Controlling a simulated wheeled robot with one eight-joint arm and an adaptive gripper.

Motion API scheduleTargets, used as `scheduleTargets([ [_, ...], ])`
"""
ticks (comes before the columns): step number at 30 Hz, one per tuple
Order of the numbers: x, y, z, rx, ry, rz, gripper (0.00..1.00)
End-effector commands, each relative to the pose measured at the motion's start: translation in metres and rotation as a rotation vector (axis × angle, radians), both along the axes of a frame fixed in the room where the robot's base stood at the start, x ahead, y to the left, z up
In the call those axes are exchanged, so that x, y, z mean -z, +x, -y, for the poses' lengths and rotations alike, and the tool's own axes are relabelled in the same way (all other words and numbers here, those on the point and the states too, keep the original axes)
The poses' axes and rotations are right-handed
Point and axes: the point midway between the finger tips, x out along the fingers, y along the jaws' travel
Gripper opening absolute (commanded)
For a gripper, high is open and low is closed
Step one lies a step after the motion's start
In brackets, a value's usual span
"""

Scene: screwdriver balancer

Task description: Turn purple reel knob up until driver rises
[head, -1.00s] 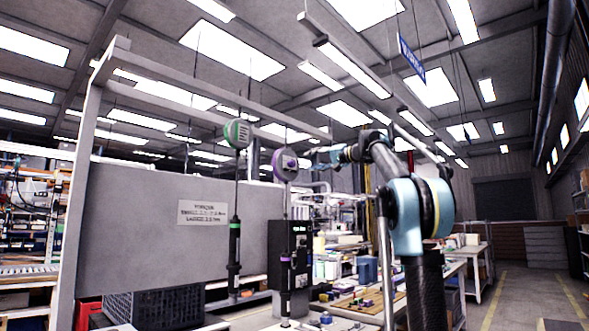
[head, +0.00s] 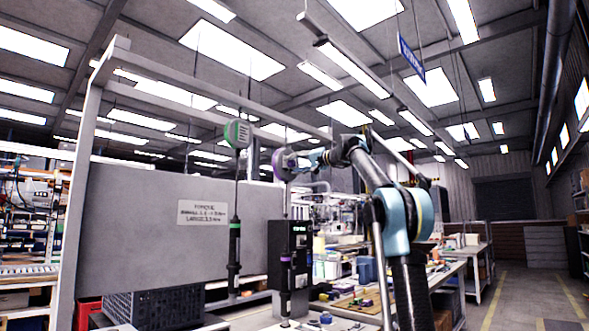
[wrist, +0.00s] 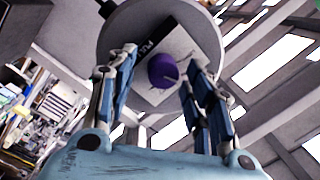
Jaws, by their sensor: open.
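The purple reel (head: 284,164) hangs from the overhead rail in the middle of the head view, partly behind my gripper (head: 301,161). In the wrist view the reel's round grey face (wrist: 190,45) fills the top middle. Its purple knob (wrist: 163,71) stands out from that face, beside a dark label strip. My gripper (wrist: 160,75) is open, with one finger on each side of the knob; contact is not clear. The purple-banded driver (head: 285,275) hangs upright below the reel, its lower end near the bench top.
A green reel (head: 237,133) with a green-banded driver (head: 234,245) hangs to the left. A grey panel (head: 130,225) with a sign stands behind. A black control box (head: 300,240) is just right of the purple-banded driver. The bench carries small parts.

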Motion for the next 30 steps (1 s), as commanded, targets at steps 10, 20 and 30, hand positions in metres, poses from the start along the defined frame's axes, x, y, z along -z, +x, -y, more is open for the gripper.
scheduleTargets([
  [10,0.0,0.0,-0.01,0.001,-0.001,0.0,0.03],
  [20,0.001,0.001,0.0,0.001,0.0,-0.001,0.03],
  [30,0.001,0.002,0.003,0.005,-0.001,-0.001,0.03],
])
